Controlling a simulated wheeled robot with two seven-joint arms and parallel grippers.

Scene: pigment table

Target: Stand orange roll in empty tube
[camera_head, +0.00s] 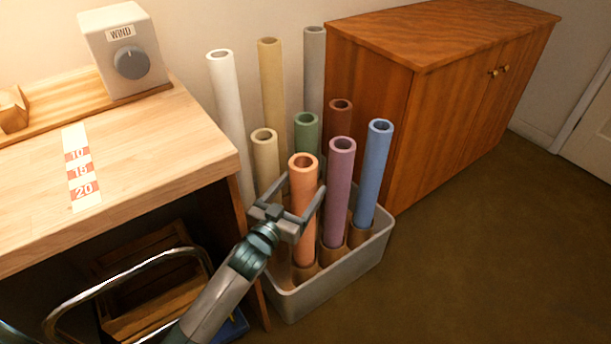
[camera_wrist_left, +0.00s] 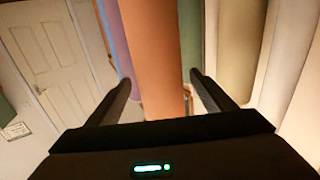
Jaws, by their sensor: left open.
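The orange roll (camera_head: 304,215) stands upright at the front of the grey bin, its lower end in a brown tube (camera_head: 305,271). My left gripper (camera_head: 304,196) is open, with its fingers on either side of the orange roll. In the left wrist view the roll (camera_wrist_left: 155,55) rises between the two open fingers (camera_wrist_left: 163,92), with a gap on each side. The bottom of the roll inside the tube is hidden. My right gripper is not in view.
The grey bin (camera_head: 340,277) holds several other upright rolls, with the purple roll (camera_head: 338,195) and blue roll (camera_head: 374,175) close on the right. A wooden table (camera_head: 150,150) stands left and a wooden cabinet (camera_head: 440,110) behind right. The floor (camera_head: 480,270) at right is clear.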

